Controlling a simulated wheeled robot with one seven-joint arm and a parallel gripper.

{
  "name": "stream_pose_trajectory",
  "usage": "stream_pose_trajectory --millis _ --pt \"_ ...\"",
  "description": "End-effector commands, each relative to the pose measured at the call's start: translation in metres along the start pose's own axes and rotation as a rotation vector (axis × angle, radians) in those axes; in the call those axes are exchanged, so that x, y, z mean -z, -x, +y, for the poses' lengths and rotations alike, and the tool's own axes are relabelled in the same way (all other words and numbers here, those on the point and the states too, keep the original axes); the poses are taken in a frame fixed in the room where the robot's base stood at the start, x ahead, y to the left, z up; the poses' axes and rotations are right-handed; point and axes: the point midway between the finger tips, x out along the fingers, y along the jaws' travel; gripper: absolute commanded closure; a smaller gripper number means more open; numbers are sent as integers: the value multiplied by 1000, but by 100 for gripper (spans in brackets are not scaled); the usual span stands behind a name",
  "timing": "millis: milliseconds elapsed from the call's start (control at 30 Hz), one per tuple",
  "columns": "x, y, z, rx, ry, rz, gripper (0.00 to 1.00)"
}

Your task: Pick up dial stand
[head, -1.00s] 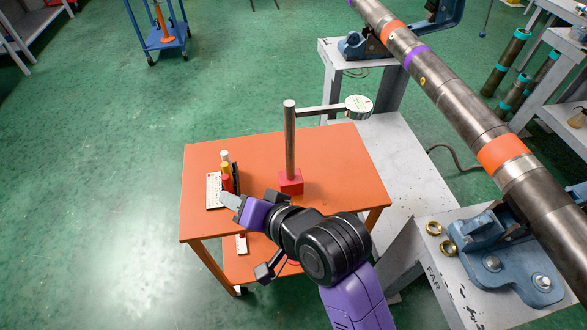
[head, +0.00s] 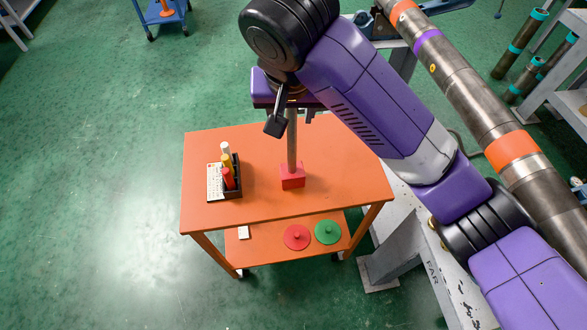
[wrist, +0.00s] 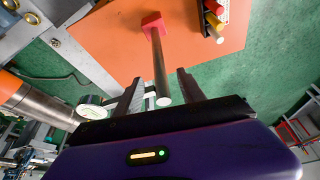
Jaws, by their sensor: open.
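The dial stand stands upright on the orange table, with a red block base (head: 292,177) and a grey post (head: 292,140). Its post also shows in the wrist view (wrist: 160,70), its top end lying between my fingers. My gripper (wrist: 158,88) is open, with one finger on each side of the post and apart from it. The round dial (wrist: 90,101) shows in the wrist view, left of my fingers.
A dark holder with markers (head: 229,172) and a white card (head: 215,182) sit left of the stand on the orange table (head: 345,195). A red disc (head: 297,237) and a green disc (head: 328,232) lie on the lower shelf. A large steel pipe (head: 470,95) runs along the right.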

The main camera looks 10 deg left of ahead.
Motion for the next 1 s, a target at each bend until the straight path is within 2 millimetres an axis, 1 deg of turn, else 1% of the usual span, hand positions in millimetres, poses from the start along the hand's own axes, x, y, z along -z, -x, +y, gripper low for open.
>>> stream_pose_trajectory --millis 33,233,400,500,633,800,833,967,1000 --pt "-3 -10 -1 2 0 -4 53" --pt "0 -26 1 -1 1 -3 53" --pt "1 -51 3 -1 0 -3 53" --pt "0 -62 2 0 1 -2 53" --pt "0 -68 2 2 1 -1 53" --pt "0 -69 1 2 1 0 53" --pt "0 -69 1 2 1 0 55" --pt "0 -69 1 2 2 0 80" --pt "0 -68 1 3 2 0 88"
